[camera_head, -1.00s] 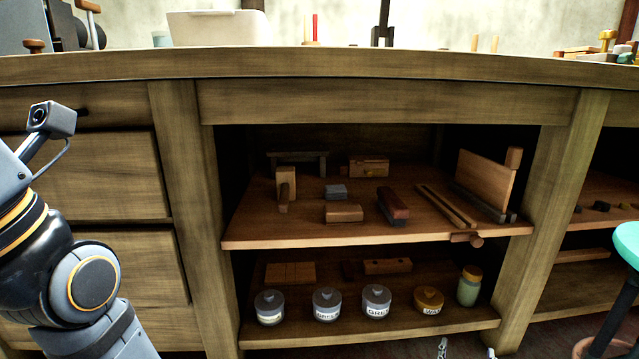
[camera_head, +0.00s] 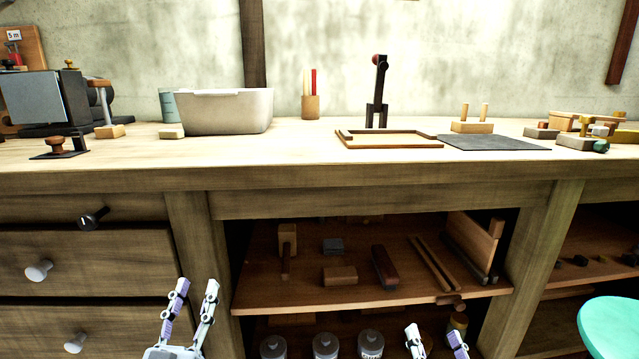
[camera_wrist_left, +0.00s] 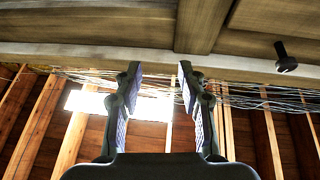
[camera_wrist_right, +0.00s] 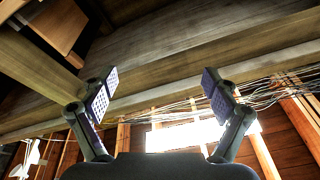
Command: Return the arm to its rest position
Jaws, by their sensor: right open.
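My left gripper (camera_head: 193,300) stands low in front of the cabinet's left post in the head view, fingers up, apart and empty. Its fingers also show spread in the left wrist view (camera_wrist_left: 158,90), with nothing between them. My right gripper (camera_head: 436,342) shows only its fingertips at the bottom edge of the head view, in front of the lower shelf. In the right wrist view its fingers (camera_wrist_right: 160,90) are spread wide and empty, below the bench's underside. The rest of both arms is out of the head view.
The wooden workbench (camera_head: 330,176) spans the view, with a white bin (camera_head: 224,112) and a wooden tray (camera_head: 390,146) on top. Open shelves (camera_head: 320,290) hold blocks and jars. Drawers with knobs (camera_head: 38,270) are at left. A turquoise stool (camera_head: 610,325) stands at lower right.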

